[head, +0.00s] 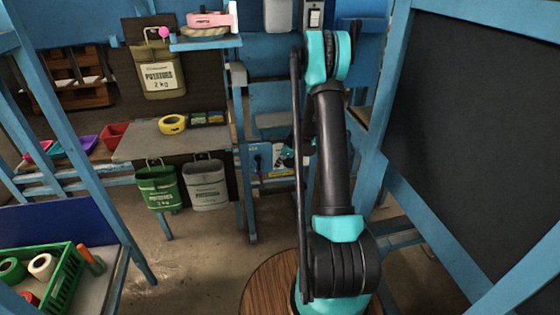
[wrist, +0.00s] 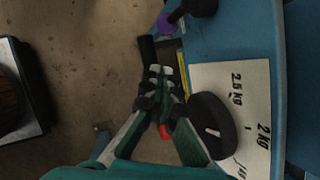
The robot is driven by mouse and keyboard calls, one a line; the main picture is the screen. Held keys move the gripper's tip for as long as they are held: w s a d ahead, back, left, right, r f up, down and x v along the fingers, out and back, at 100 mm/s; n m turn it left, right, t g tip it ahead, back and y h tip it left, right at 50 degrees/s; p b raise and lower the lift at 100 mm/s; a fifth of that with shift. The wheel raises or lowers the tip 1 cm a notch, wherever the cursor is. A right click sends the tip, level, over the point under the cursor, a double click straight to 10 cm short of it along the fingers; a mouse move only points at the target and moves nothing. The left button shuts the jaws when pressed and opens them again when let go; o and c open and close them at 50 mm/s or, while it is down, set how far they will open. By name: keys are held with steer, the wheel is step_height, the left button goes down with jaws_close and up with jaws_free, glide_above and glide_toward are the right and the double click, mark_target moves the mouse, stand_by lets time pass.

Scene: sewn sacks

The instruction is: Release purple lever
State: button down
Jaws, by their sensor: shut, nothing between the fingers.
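The purple lever shows in the wrist view as a purple end (wrist: 166,22) on a dark arm, beside a blue panel at the top. In the head view it is a small purple spot (head: 257,162) low on the blue stand. My gripper (wrist: 159,72) is shut and empty, its fingertips together below the purple end in the wrist picture and apart from it. In the head view my gripper (head: 288,156) is small and partly hidden behind my arm, to the right of the lever.
A paper scale (wrist: 232,92) marked 2 kg and 2.5 kg and a black round part (wrist: 210,127) sit beside my fingers. A dark bar (wrist: 147,48) is close to my fingertips. Green (head: 158,187) and grey (head: 206,184) sacks hang left of the stand.

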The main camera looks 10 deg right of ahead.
mark_target(259, 166)
steer(key=w+a+f, duration=0.3)
steer(key=a+f, duration=0.2)
steer(key=shift+f, duration=0.15)
